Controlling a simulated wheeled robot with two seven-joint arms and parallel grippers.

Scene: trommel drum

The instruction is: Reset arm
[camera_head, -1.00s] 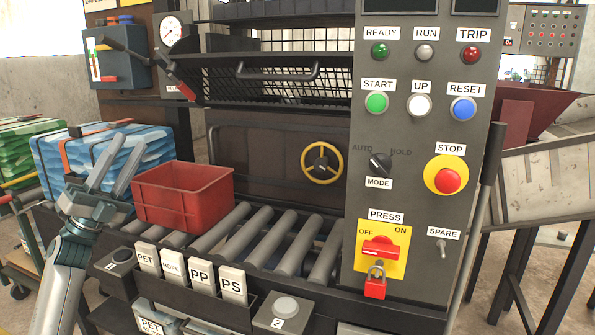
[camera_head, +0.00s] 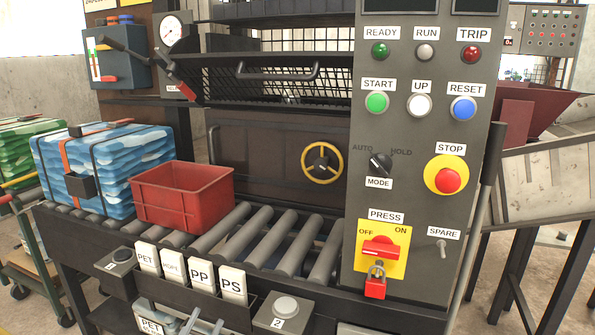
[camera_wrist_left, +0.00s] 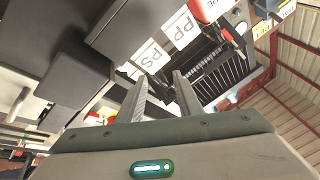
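My left gripper (camera_head: 204,322) shows only as two grey fingertips at the bottom edge of the head view, below the PP and PS label blocks. In the left wrist view its two fingers (camera_wrist_left: 160,82) stand apart with nothing between them. The rest of my left arm is out of the head view. My right gripper is in neither view. The label blocks PP (camera_head: 201,273) and PS (camera_head: 232,285) stand in a row at the front of the roller bed. The PS block (camera_wrist_left: 150,57) also shows beyond the fingers in the left wrist view.
A red crate (camera_head: 182,205) sits on the rollers (camera_head: 262,238), beside a strapped blue bale (camera_head: 100,160). The grey control panel (camera_head: 420,215) rises on the right, with a padlock (camera_head: 376,283) on its press switch. A grey button box (camera_head: 284,310) is right of my fingertips.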

